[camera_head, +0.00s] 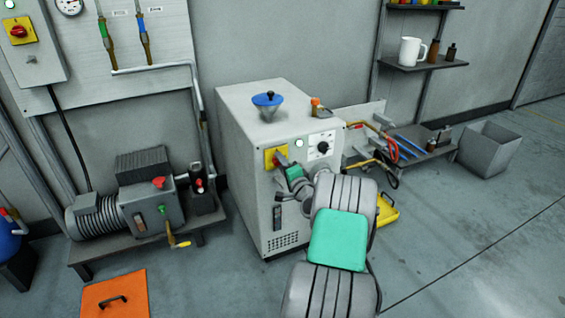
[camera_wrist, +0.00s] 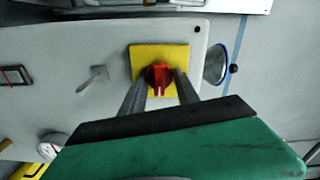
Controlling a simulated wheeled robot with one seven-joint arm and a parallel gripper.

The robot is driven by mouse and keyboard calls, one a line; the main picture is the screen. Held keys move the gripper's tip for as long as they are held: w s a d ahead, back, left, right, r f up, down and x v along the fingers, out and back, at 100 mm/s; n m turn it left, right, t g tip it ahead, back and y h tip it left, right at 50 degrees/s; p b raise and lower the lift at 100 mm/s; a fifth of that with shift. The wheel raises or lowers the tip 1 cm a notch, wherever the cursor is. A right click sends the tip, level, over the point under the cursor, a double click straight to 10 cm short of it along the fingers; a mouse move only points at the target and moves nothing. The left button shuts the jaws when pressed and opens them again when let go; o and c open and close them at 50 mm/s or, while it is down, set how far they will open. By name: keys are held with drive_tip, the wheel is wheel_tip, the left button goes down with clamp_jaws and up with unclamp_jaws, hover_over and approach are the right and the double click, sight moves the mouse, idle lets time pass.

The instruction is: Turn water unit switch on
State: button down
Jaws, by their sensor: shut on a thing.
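The water unit appears to be the grey cabinet (camera_head: 240,165) in the middle of the head view. A red rotary switch (camera_wrist: 159,76) on a yellow plate (camera_wrist: 146,58) sits on its front. In the wrist view my gripper (camera_wrist: 160,84) has one metal finger on each side of the red knob and is shut on it. The knob's raised bar stands upright in that picture. In the head view the yellow plate (camera_head: 271,157) shows at the upper left of the front, with the knob mostly hidden by my gripper.
A white lamp (camera_head: 299,142) and a dial (camera_head: 321,146) are right of the switch. A blue funnel (camera_head: 267,102) stands on top. A pump (camera_head: 150,205) on a low bench is to the left. Another red switch (camera_head: 18,31) is on a wall box. Right floor is mostly clear.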

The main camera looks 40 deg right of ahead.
drive_tip(key=shift+d, duration=0.1)
idle(0.3)
drive_tip(key=c, duration=1.2)
unclamp_jaws()
drive_tip(key=shift+s, duration=0.1)
drive_tip(key=o, duration=0.3)
drive_tip(key=p+v, duration=0.1)
drive_tip(key=v, duration=0.6)
drive_tip(key=shift+s+a, duration=0.25)
drive_tip(key=shift+s, duration=0.05)
